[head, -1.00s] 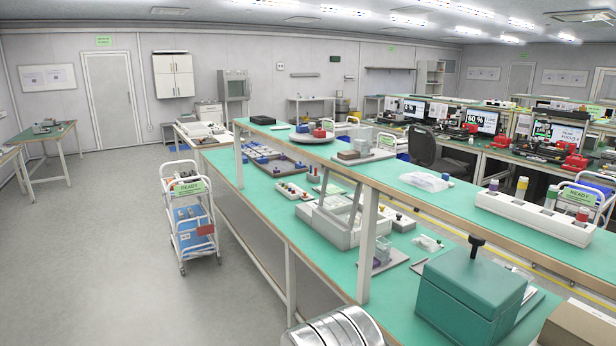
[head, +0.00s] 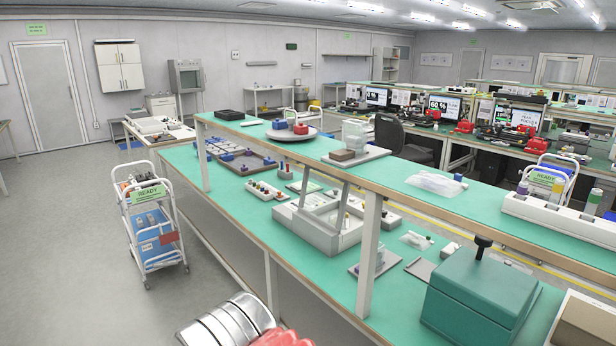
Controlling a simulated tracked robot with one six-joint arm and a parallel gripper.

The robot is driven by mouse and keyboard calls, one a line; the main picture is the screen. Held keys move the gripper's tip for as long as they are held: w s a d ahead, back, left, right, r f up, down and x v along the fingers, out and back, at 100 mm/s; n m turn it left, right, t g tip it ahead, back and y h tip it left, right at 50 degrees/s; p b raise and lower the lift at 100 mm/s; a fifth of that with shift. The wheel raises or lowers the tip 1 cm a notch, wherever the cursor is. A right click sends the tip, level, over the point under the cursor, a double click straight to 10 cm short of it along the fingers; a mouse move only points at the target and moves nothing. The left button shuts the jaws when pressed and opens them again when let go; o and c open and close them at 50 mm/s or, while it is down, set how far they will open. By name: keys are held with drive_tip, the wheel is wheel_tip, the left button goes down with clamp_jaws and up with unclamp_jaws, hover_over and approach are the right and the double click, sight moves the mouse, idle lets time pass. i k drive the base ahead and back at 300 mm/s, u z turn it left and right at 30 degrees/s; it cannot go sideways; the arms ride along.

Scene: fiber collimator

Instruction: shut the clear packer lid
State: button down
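A light grey tray-like box (head: 304,234) stands on the lower green bench at mid picture. Two slanted grey bars (head: 304,200) rise from it with what looks like a clear pane between them; this may be the packer with its lid raised, but I cannot tell for sure. My gripper is not in view.
A teal box with a black knob (head: 475,300) stands at the front right of the bench. A white trolley (head: 150,230) stands left of the bench on open grey floor. A ribbed silver part (head: 228,322) and a red part (head: 282,338) show at the bottom edge.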

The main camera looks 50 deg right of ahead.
sight(345, 189)
drive_tip(key=z, duration=0.35)
drive_tip(key=i, duration=1.25)
drive_tip(key=z, duration=0.55)
